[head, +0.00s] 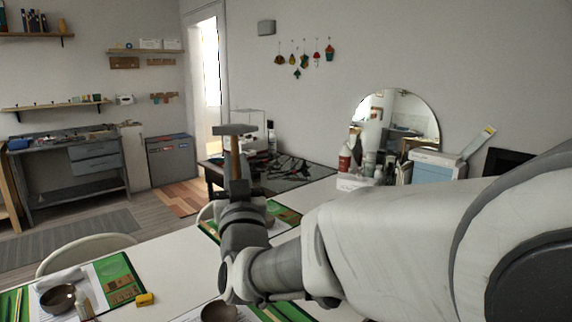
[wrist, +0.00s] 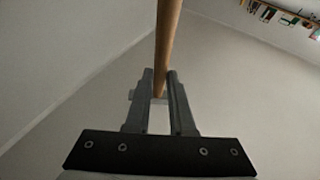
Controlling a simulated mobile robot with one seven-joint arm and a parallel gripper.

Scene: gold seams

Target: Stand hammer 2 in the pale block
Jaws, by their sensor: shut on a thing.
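My gripper (head: 236,185) is raised above the white table and points upward. It is shut on the wooden handle of a hammer (head: 235,140), whose grey head is at the top, above the gripper. In the wrist view the handle (wrist: 167,45) rises from between the two fingers of my gripper (wrist: 160,90) and runs out of the top of the frame. The lower end of the handle is hidden by the gripper in the head view. I cannot make out a pale block for certain in either view, and my arm covers much of the table.
The white table (head: 165,262) carries green mats (head: 118,270), dark bowls (head: 58,298) and a small yellow block (head: 144,299). A white chair (head: 85,250) stands at its left. A round-topped mirror (head: 398,115) and a light blue box (head: 435,170) are at the back right.

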